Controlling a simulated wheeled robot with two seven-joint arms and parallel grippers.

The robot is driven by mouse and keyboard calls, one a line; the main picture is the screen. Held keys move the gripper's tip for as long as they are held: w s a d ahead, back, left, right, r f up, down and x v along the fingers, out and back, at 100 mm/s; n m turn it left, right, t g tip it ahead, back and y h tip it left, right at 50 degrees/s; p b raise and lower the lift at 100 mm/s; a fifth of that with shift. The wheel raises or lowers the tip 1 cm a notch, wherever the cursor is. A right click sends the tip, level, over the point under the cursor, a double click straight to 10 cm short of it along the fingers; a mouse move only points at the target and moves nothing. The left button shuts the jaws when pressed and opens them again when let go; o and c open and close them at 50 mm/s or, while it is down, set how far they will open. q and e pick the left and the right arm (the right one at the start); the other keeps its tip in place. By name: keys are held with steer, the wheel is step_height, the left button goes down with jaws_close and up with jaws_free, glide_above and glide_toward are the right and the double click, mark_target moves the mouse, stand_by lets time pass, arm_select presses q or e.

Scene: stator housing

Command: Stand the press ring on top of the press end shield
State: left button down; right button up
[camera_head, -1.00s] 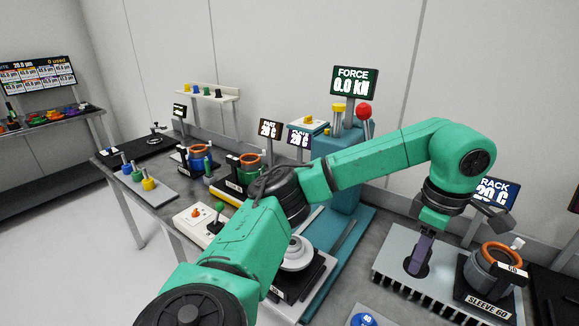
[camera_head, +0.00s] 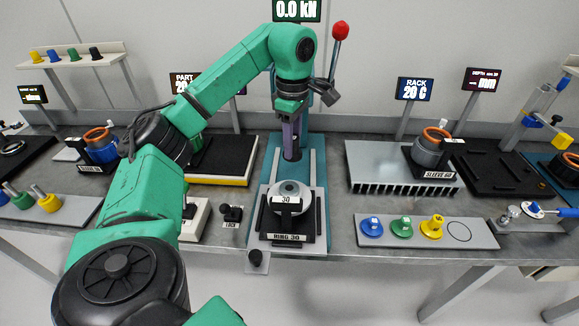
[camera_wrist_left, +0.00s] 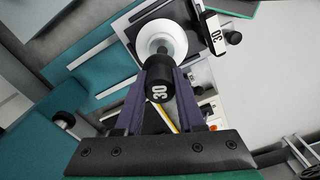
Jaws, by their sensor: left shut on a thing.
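The press end shield (camera_head: 290,191), a pale round part with a raised hub, sits in the black nest marked RING 30 (camera_head: 287,238) on the press. It also shows as a white disc in the left wrist view (camera_wrist_left: 169,29). My left gripper (camera_head: 291,149), with purple fingers, is shut on a short black cylinder marked 30 (camera_wrist_left: 159,82), which I take for the press ring. The gripper points down, behind and above the end shield in the head view. I see no contact between them. The gripper's fingers (camera_wrist_left: 160,75) hide the cylinder's sides. My right gripper is not in view.
The teal press (camera_head: 317,165) with a red-knobbed lever (camera_head: 340,31) stands around my gripper. A finned rack (camera_head: 375,170) with a SLEEVE 60 part (camera_head: 428,150) is to the right. A tray of coloured plugs (camera_head: 402,228) is at the front right.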

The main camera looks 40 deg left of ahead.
arm_select(q)
steer(key=f, duration=0.4)
steer(key=f+b, duration=0.1)
steer(key=f, duration=0.1)
steer(key=shift+s+a, duration=0.3)
steer(key=shift+a, duration=0.1)
step_height(320, 180, down, 5)
steer(key=shift+d+r+p, duration=0.1)
steer(key=shift+r+p, duration=0.1)
steer(key=shift+p, duration=0.4)
steer(key=shift+f, duration=0.1)
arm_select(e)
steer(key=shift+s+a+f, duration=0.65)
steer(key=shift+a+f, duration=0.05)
arm_select(q)
steer(key=c, duration=0.5)
jaws_free()
steer(key=shift+f, duration=0.15)
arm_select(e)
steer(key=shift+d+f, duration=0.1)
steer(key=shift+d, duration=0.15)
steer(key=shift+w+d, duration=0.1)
